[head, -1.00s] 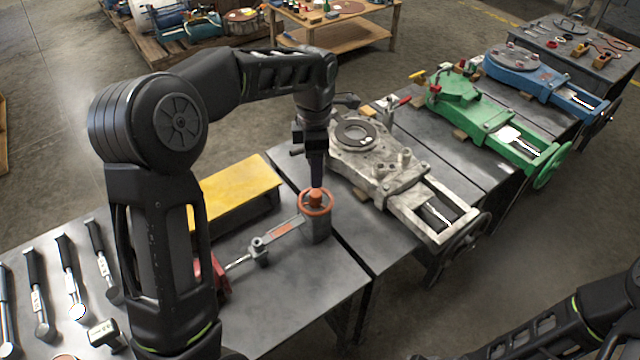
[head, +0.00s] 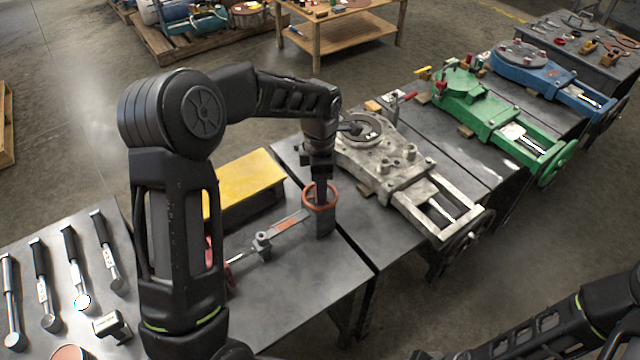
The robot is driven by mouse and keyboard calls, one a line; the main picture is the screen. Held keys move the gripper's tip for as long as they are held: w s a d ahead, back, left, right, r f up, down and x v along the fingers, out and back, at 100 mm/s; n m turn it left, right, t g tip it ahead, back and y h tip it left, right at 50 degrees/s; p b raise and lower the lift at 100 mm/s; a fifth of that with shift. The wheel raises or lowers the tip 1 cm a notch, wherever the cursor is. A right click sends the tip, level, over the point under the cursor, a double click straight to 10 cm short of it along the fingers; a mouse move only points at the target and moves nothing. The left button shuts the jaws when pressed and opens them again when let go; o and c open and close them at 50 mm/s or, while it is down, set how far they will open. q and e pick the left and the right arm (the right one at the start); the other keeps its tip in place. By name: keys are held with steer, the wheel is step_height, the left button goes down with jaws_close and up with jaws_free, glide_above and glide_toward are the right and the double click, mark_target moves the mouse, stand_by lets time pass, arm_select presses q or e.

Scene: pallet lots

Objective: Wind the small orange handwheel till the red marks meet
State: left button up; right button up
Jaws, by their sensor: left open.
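The small orange handwheel (head: 308,203) sits on top of a grey upright block (head: 324,226) near the right edge of the front bench. My left gripper (head: 321,194) points straight down at it, open, with its fingers over the wheel's middle. The fingers hide the hub and part of the rim; I cannot tell whether they touch it. An orange-red and grey bar (head: 288,222) runs left from the block to a small grey clamp piece (head: 262,241). I cannot make out the red marks at this size. My right arm shows at the lower right, but its gripper is out of view.
A yellow-topped block (head: 243,178) stands behind the bar. Several wrench-like tools (head: 75,270) lie at the bench's left. Beyond a gap, a grey slide unit (head: 385,170), a green one (head: 480,108) and a blue one (head: 535,68) stand on further benches. The front bench's right corner is clear.

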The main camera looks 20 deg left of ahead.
arm_select(q)
steer(key=shift+c, duration=0.3)
jaws_close()
stand_by(0.3)
